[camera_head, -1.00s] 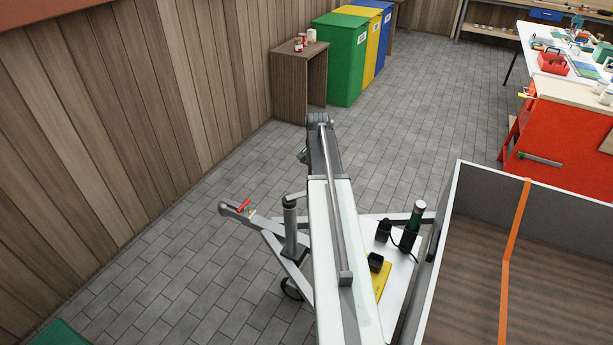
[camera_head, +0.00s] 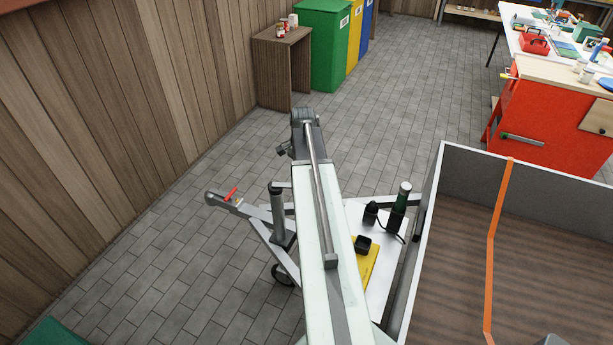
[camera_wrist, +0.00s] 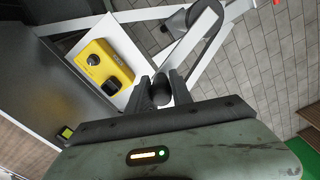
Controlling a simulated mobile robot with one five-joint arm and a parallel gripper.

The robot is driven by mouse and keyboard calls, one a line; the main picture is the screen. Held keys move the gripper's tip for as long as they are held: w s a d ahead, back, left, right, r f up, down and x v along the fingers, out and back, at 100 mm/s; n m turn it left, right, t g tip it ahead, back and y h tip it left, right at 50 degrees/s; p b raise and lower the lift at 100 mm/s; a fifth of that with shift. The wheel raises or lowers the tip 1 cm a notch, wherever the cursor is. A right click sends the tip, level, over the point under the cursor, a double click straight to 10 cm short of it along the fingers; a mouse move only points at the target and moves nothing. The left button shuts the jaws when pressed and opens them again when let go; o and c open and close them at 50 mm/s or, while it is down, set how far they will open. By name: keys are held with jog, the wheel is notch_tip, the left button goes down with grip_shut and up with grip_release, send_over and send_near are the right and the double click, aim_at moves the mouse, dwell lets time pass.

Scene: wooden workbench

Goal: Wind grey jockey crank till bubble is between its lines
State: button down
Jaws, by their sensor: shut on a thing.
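The grey jockey post (camera_head: 278,215) stands upright on the trailer's A-frame in the head view. Its crank arm (camera_head: 279,186) runs right from the top and passes behind my arm. In the wrist view my gripper (camera_wrist: 160,80) is shut on a dark round handle (camera_wrist: 160,94), the crank's grip. The head view hides my fingers behind my arm. A small yellow-green vial in a black frame (camera_wrist: 66,132) shows at the left of the wrist view; I cannot tell where its bubble lies.
A yellow box (camera_wrist: 100,62) with dark fittings sits on a white plate (camera_head: 384,285) beside the A-frame. A grey-walled trailer bed (camera_head: 424,230) is at right. A wooden wall (camera_head: 110,110) is at left.

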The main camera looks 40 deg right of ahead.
jog(key=shift+a, duration=0.1)
jog(key=c, duration=1.1)
grip_release()
jog(key=shift+w, duration=0.1)
jog(key=shift+c, duration=0.2)
jog(key=shift+r+p, duration=0.25)
jog(key=shift+p, duration=0.1)
notch_tip(320, 180, up, 8)
jog(key=p, duration=0.7)
jog(key=shift+f, duration=0.35)
